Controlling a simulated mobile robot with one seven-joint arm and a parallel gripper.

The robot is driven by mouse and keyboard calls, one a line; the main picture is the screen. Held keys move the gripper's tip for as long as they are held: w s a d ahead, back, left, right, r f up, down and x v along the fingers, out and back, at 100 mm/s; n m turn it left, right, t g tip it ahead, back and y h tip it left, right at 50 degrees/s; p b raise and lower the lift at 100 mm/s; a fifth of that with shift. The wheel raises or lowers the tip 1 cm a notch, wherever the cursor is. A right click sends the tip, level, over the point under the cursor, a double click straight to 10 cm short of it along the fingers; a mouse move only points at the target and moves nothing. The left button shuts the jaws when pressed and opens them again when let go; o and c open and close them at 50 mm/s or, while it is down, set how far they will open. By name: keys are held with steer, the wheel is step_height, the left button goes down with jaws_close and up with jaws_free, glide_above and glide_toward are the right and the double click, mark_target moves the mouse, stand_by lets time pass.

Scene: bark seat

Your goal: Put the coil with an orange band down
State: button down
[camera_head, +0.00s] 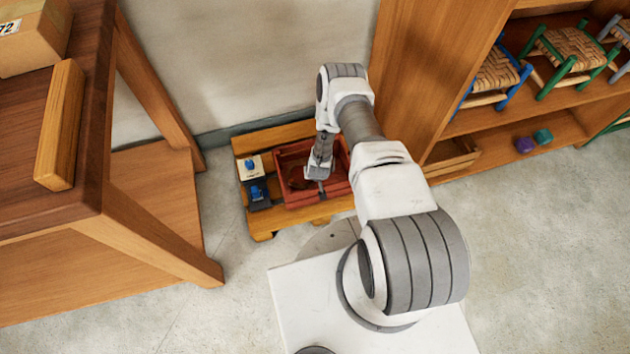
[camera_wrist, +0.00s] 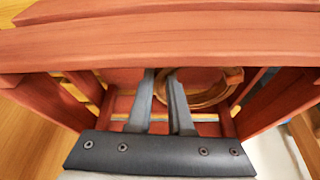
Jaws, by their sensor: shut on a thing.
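A brown coil (camera_wrist: 212,99) shows in the wrist view as a ring inside a red slatted crate (camera_wrist: 160,45). A more orange patch shows at its upper right, perhaps the band. My gripper (camera_wrist: 162,74) reaches down into the crate, its fingers closed on the coil's left side. Part of the coil is hidden behind the right finger. In the head view the red crate (camera_head: 336,186) stands on a low wooden stand, with my gripper (camera_head: 318,176) over and in it. I cannot tell whether the coil touches the crate floor.
The low wooden stand (camera_head: 262,224) also holds a cream block with a blue top (camera_head: 250,166) and a dark blue item (camera_head: 258,192). A wooden table (camera_head: 85,205) is at the left, a shelf with woven stools (camera_head: 495,70) at the right.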

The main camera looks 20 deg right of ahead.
steer(key=shift+f+b, duration=0.7)
steer(key=shift+f, duration=1.25)
steer(key=shift+f, duration=0.1)
steer(key=c, duration=0.8)
jaws_free()
